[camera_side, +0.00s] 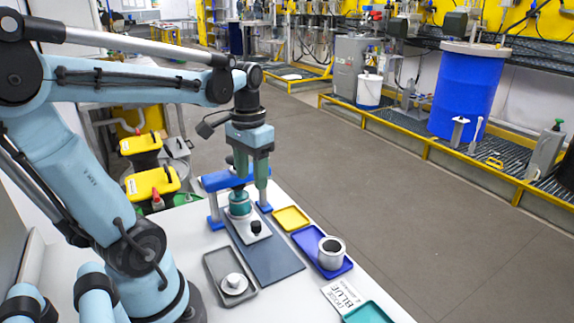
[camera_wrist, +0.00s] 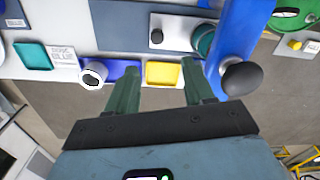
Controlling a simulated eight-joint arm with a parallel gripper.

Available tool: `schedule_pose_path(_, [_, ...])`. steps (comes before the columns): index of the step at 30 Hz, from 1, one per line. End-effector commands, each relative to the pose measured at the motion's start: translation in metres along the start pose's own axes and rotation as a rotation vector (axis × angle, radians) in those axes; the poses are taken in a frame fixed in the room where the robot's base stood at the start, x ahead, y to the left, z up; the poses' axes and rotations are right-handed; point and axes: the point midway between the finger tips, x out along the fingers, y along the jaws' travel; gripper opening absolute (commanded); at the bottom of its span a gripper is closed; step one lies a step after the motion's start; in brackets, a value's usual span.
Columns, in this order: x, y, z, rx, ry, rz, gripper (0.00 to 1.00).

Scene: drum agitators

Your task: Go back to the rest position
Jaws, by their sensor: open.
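My gripper (camera_side: 251,190) is above the white table, beside a blue frame (camera_side: 225,180) with blue posts. In the wrist view its two green fingers (camera_wrist: 160,75) are spread apart with nothing between them. They point toward the yellow tray (camera_wrist: 163,73) and the dark slate-coloured plate (camera_wrist: 120,25). In the side view a teal round part (camera_side: 240,203) stands under the blue frame, partly hidden by the fingers. I cannot tell whether a finger touches the frame.
A blue tray (camera_side: 343,268) holds a silver cup (camera_side: 331,249). A grey tray (camera_side: 213,263) holds a white round piece (camera_side: 233,283). A white block with a black knob (camera_side: 255,228) sits on the plate. A teal tray (camera_side: 368,313) and a "BLUE" card (camera_side: 342,294) lie in front.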

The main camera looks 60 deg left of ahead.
Motion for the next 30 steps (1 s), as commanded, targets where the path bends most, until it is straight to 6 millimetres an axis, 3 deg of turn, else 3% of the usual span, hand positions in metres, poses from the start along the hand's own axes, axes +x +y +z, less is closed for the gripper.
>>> schedule_pose_path(8, [0.002,0.009,-0.001,0.019,0.034,-0.006,0.52])
schedule_pose_path(21, [0.016,0.123,-0.01,0.234,0.545,0.054,0.52])
schedule_pose_path(25, [0.016,0.136,-0.009,0.254,0.608,0.081,0.52])
schedule_pose_path(30, [0.015,0.138,-0.009,0.255,0.619,0.086,0.52])
